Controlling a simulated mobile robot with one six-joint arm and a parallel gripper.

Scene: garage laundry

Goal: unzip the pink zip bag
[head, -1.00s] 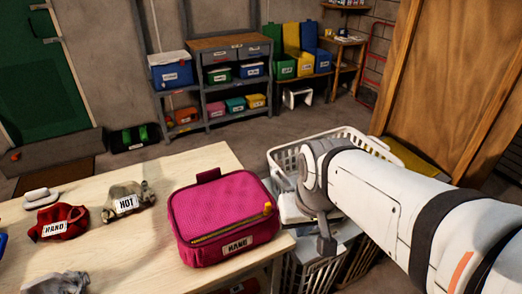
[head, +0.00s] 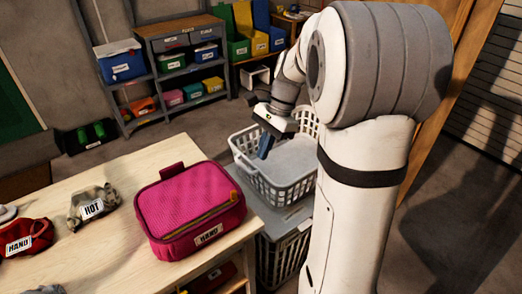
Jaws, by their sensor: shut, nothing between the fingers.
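The pink zip bag (head: 190,205) lies on the pale wooden table near its right edge. The lid lies flat. My gripper (head: 265,147) is shut and empty. It hangs over the white basket, to the right of and beyond the bag, apart from it. My arm stands at the right and hides part of the basket side.
A red cloth (head: 27,237) and a grey cloth labelled HOT (head: 92,206) lie left of the bag on the table (head: 110,255). The white basket (head: 285,182) stands beside the table's right edge. A shelf unit (head: 175,62) with bins is behind. Floor is open between.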

